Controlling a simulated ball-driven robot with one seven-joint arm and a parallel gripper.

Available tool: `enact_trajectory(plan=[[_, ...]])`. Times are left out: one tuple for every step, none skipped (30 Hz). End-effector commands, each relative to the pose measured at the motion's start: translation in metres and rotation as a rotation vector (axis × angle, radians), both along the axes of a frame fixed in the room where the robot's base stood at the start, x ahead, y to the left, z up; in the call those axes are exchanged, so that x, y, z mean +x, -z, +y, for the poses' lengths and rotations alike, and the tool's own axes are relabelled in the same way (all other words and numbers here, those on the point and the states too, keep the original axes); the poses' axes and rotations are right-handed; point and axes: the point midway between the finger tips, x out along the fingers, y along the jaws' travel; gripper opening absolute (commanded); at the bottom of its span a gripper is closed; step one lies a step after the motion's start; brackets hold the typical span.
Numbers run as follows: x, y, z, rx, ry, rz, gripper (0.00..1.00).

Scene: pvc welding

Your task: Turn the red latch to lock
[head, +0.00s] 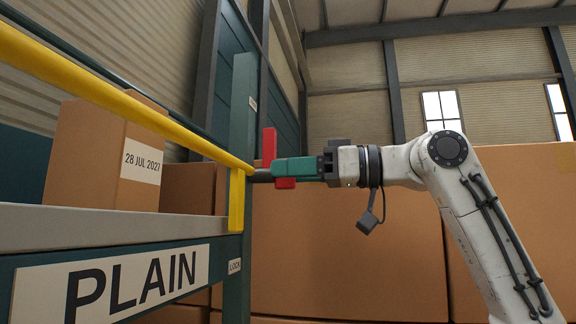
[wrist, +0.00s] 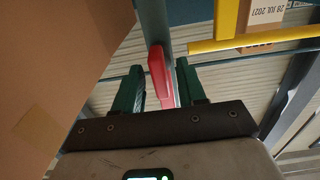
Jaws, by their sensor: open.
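The red latch (head: 269,146) is at the teal rack post beside the yellow bar's end. In the head view its red part stands upright above my gripper, and a small red piece shows below the fingers. My gripper (head: 277,169) reaches in from the right with green fingers, level with the latch, hiding its middle. In the wrist view the latch (wrist: 161,76) lies between the two separated green fingers of my gripper (wrist: 158,68), close to the right one. Whether either finger touches it is unclear. A small "LOCK" label (head: 234,266) is low on the post.
The yellow bar (head: 110,95) slopes across the left to a yellow bracket (head: 236,200). A carton (head: 88,160) sits on the shelf (head: 100,224), which carries a "PLAIN" sign (head: 115,285). Large brown boxes (head: 345,250) stand behind my arm.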

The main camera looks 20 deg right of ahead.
Motion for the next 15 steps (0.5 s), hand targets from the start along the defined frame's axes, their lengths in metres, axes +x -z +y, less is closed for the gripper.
enact_trajectory(plan=[[0.002, -0.0007, 0.0028, 0.0, 0.0, 0.0, 0.4], [0.0029, -0.0004, 0.004, 0.0, 0.0, 0.0, 0.4], [0.0037, -0.0001, 0.0051, 0.0, 0.0, 0.0, 0.4], [0.0041, 0.0001, 0.0057, 0.0, 0.0, 0.0, 0.4], [0.0044, 0.0002, 0.0061, 0.0, 0.001, 0.0, 0.4], [0.0046, 0.0003, 0.0063, 0.0, 0.001, 0.0, 0.4], [0.0046, 0.0004, 0.0063, 0.0, 0.001, 0.0, 0.4], [0.0046, 0.0004, 0.0063, 0.0, 0.001, 0.0, 0.4], [0.0045, 0.0005, 0.0062, 0.0, 0.001, 0.0, 0.4], [0.0045, 0.0005, 0.0062, -0.001, 0.001, -0.001, 0.4], [0.0045, 0.0004, 0.0062, 0.0, 0.001, 0.0, 0.4], [0.0045, 0.0004, 0.0061, -0.001, 0.001, -0.001, 0.39], [0.0044, 0.0004, 0.0062, -0.001, 0.001, -0.001, 0.37], [0.0045, 0.0004, 0.0061, -0.001, 0.001, -0.001, 0.34], [0.0043, 0.0004, 0.0061, -0.001, 0.0, -0.001, 0.3]])
